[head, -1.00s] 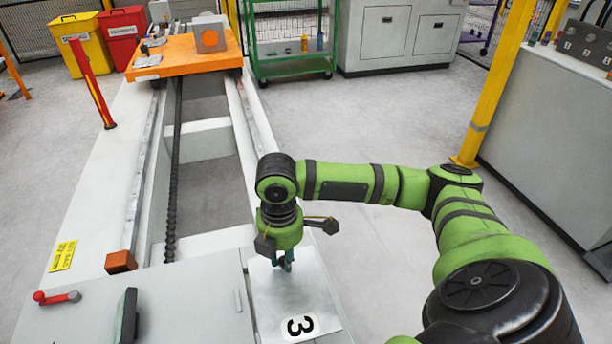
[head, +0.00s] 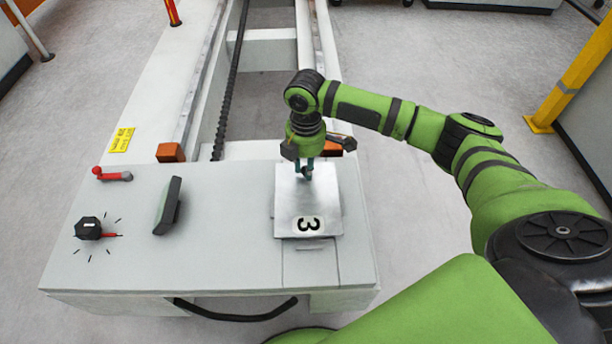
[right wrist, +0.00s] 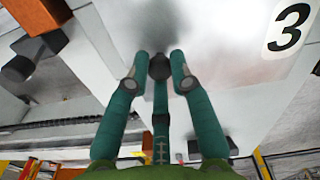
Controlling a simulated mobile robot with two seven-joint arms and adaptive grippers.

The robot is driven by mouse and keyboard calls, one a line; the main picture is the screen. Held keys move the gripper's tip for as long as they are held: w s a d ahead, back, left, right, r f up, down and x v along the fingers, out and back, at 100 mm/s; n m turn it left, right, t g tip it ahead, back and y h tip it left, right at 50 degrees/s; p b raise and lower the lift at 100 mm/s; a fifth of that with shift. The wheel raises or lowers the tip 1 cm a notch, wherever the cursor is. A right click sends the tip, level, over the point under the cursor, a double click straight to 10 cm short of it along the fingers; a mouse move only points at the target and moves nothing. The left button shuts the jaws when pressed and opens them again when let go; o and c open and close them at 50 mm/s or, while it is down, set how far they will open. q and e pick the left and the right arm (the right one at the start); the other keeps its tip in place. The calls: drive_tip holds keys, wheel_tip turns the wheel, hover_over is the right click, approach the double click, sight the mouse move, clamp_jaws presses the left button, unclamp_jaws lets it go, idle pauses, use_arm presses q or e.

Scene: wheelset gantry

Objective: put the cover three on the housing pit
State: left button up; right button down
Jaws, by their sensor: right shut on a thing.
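Cover three (head: 308,205) is a flat pale metal plate with a white label bearing a black 3. My right gripper (head: 306,172) points down and is shut on the small dark knob at the cover's far part. In the right wrist view the fingers (right wrist: 160,68) close around this dark knob, with the 3 at upper right. The cover is over the right part of the grey housing top (head: 235,265). I cannot tell whether it touches the top or hangs just above it. No open pit shows; the cover may hide it. My left gripper is not in view.
On the housing top are a dark upright handle (head: 168,205), a black knob with a red pointer (head: 90,229) and a red lever (head: 112,174). An orange block (head: 170,152) stands by the rails. A yellow post (head: 575,80) rises at the right.

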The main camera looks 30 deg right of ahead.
use_arm(q)
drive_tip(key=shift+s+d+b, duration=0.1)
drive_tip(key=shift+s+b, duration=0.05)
drive_tip(key=shift+b, duration=0.2)
use_arm(e)
drive_tip(key=shift+f, duration=1.95)
drive_tip(key=shift+f, duration=0.1)
drive_tip(key=c, duration=1.1)
unclamp_jaws()
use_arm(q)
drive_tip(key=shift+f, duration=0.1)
use_arm(e)
drive_tip(key=shift+r, duration=0.2)
wheel_tip(320, 180, up, 11)
drive_tip(key=shift+f+p, duration=0.15)
drive_tip(key=shift+p, duration=0.8)
drive_tip(key=shift+r, duration=0.6)
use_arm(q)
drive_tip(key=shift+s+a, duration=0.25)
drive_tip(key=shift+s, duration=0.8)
